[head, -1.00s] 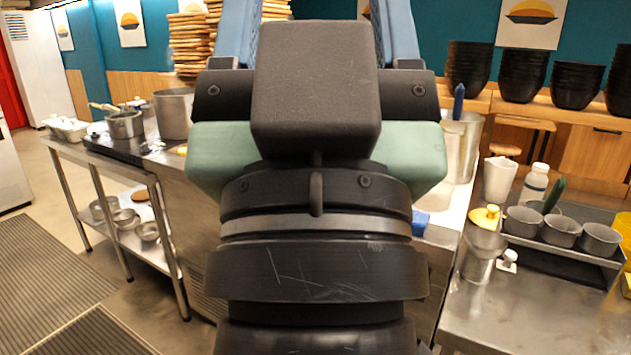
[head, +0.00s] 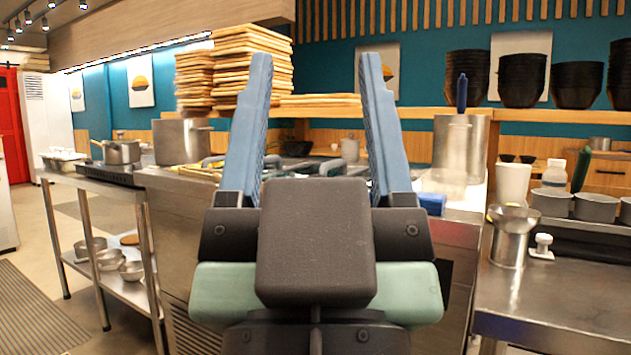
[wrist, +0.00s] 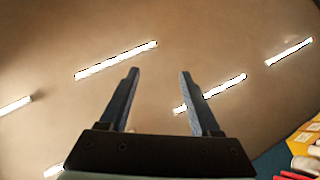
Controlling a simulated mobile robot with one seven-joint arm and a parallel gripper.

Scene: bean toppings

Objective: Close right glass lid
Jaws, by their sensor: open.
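My gripper (head: 315,62) stands upright in the middle of the head view, with its two blue fingers pointing up and spread apart. It is empty. In the wrist view my gripper (wrist: 159,72) is also open, with only ceiling between and beyond its fingers. I cannot make out a right glass lid for certain in either view. My gripper and wrist cover much of the steel counter (head: 180,210) behind them. Grey curved handles (head: 350,150) show between the fingers at the counter's back, but what they belong to is unclear.
A tall steel pot (head: 460,145) and a blue block (head: 432,204) stand right of my gripper. A side counter (head: 560,300) at right holds a steel cup (head: 512,240) and grey pans (head: 597,206). Stacked wooden boards (head: 240,65) are behind left. Open floor lies at far left.

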